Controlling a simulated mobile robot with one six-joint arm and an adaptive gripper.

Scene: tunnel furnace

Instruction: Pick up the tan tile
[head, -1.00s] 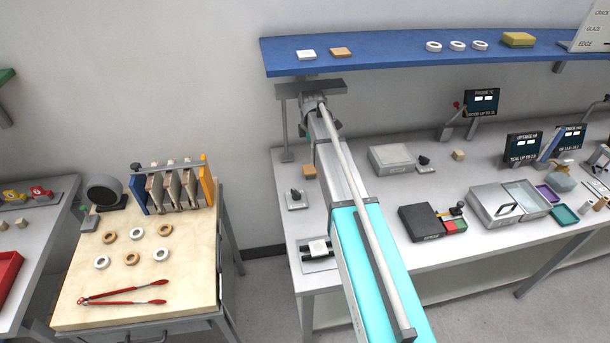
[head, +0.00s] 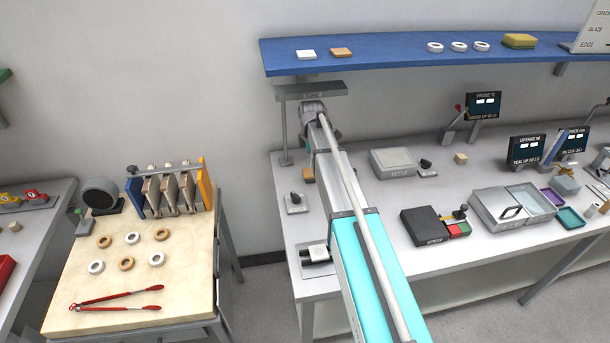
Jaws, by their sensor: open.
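A flat tan tile (head: 341,52) lies on the blue shelf, just right of a white tile (head: 306,54). A second tan block (head: 308,175) lies on the grey bench below, partly hidden beside my arm. My arm reaches from the bottom right towards the wall. My gripper (head: 305,128) is at its far end, below the shelf's left part and apart from the tile on it. My own wrist hides most of the gripper, and its fingers do not show clearly. Nothing is seen held in it.
The blue shelf (head: 400,58) overhangs the arm's end, with several white rings and a yellow block further right. The grey bench (head: 370,215) holds boxes, a case and displays. At left, a tan-topped table (head: 190,255) carries rings, red tongs and a rack.

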